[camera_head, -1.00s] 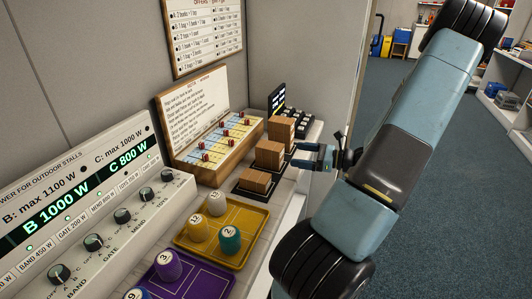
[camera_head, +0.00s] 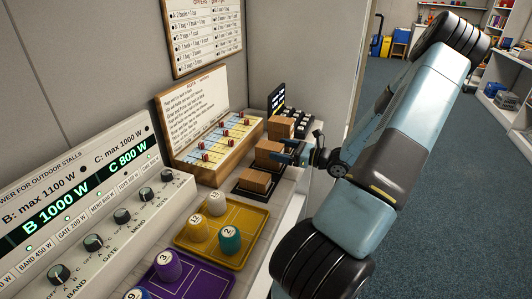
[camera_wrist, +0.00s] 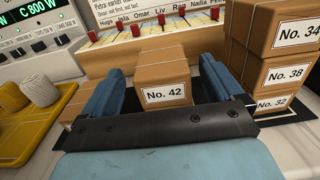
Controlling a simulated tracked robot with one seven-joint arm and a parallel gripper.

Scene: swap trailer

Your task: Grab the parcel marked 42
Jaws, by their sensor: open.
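The brown parcel marked 42 (camera_wrist: 166,72) stands in the middle of the wrist view, its white label facing my gripper. In the head view it appears to be the top of the middle stack (camera_head: 268,149), partly behind my fingers. My gripper (camera_head: 283,151) is open. In the wrist view its two blue fingers (camera_wrist: 160,82) lie to the left and right of the parcel, with some space showing at the right. I cannot tell whether either finger touches it. My gripper's palm hides what is below the label.
Parcels 34 (camera_wrist: 283,25), 38 (camera_wrist: 280,75) and 32 (camera_wrist: 272,103) are stacked close to the right finger. Another parcel (camera_head: 254,180) stands on the near side. A slanted board with red pegs (camera_head: 222,142) is behind. A yellow tray (camera_head: 258,218) holds several marked pieces.

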